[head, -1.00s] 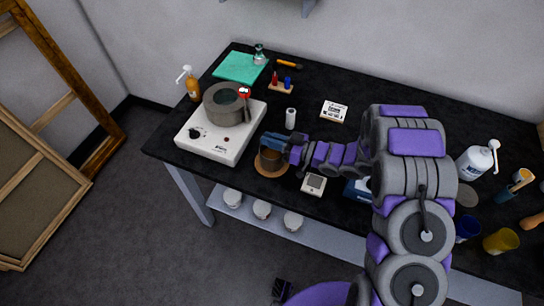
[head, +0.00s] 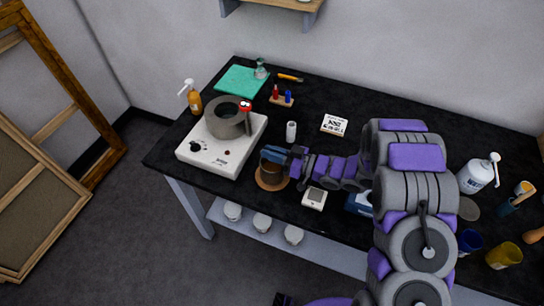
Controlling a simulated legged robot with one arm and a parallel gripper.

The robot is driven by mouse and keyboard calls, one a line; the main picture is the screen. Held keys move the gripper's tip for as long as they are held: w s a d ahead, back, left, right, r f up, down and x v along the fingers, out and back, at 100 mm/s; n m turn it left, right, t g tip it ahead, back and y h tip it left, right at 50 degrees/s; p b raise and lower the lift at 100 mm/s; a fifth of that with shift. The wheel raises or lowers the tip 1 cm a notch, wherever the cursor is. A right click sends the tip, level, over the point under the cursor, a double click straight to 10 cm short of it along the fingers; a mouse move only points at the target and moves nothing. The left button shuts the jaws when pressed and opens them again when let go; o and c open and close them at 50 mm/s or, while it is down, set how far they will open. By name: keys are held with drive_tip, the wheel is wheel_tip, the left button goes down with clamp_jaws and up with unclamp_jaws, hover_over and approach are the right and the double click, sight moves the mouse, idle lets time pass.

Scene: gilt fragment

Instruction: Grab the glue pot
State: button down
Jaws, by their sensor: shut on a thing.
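The glue pot (head: 271,172) is a small brown pot at the front edge of the black bench, right of the hot plate. It sits over a round cork mat (head: 263,184); I cannot tell whether it touches the mat. My gripper (head: 274,155) reaches in from the right, with dark blue fingers at the pot's upper part. It is shut on the pot. The fingers hide much of the pot's rim and inside.
A white hot plate (head: 208,156) carries a grey round vessel (head: 226,121) with a red-topped item at its rim. A white cylinder (head: 291,131), a white box (head: 334,124) and a small scale-like device (head: 314,198) are nearby.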

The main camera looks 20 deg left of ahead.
drive_tip(key=shift+r+p, duration=0.45)
drive_tip(key=shift+r, duration=1.2)
drive_tip(key=s+d+r+p, duration=0.1)
drive_tip(key=s+d+p, duration=0.2)
drive_tip(key=s, duration=1.2)
drive_tip(key=shift+r+p, duration=0.3)
drive_tip(key=shift+p, duration=0.85)
